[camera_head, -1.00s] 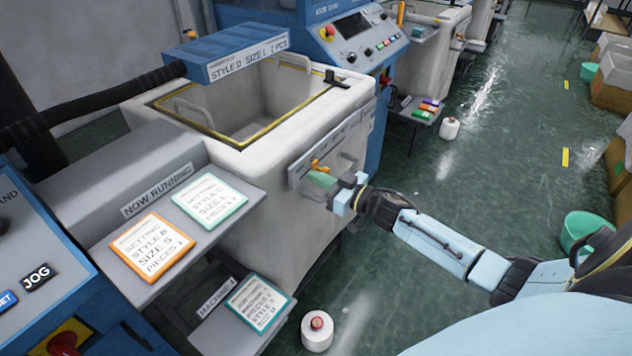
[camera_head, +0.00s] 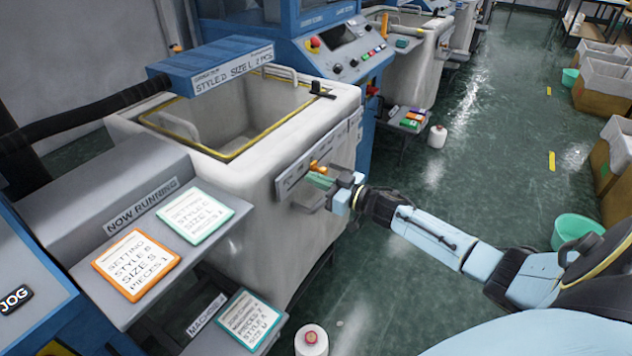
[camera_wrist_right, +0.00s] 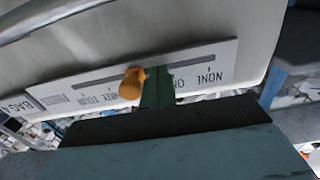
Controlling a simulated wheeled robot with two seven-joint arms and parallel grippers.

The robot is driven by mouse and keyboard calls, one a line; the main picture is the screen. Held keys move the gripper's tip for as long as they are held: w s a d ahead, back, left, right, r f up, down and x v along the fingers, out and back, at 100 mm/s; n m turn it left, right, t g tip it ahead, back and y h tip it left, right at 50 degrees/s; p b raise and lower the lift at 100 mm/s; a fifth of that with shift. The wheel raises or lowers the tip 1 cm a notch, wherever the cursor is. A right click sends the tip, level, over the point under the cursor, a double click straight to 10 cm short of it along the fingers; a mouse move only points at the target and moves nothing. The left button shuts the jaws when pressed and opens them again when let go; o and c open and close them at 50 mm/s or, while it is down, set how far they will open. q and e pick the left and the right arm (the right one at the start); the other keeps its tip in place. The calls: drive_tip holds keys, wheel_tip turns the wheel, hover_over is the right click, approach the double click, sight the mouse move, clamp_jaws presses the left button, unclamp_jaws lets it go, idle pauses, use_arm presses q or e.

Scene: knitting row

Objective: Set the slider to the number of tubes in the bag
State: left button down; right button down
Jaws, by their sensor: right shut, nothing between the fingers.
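The slider's orange knob (camera_head: 315,166) sits on a pale scale panel (camera_head: 345,136) on the bin's front. In the right wrist view the scale appears upside down, with NONE at the right and FOUR at the left. There the knob (camera_wrist_right: 132,84) stands left of ONE, near THREE. A green fingertip hides the lettering beside it, so the exact mark is unclear. My right gripper (camera_head: 320,181) is shut and empty, its green fingertips (camera_wrist_right: 157,88) close against the knob's NONE side. Contact is not certain. I cannot make out the bag or its tubes. My left gripper is out of view.
The white bin (camera_head: 240,185) has a yellow-edged opening. Orange-framed (camera_head: 136,264) and teal-framed (camera_head: 195,215) cards lie on the shelf at left. A white cone (camera_head: 311,340) stands on the floor near the front. The floor to the right is mostly clear around a green tub (camera_head: 577,229).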

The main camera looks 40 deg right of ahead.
drive_tip(key=shift+s+a+p, duration=0.1)
drive_tip(key=shift+a+p, duration=0.2)
drive_tip(key=shift+a, duration=0.2)
drive_tip(key=shift+s+a, duration=0.1)
drive_tip(key=shift+a, duration=0.05)
drive_tip(key=p+v, duration=0.4)
drive_tip(key=v, duration=0.4)
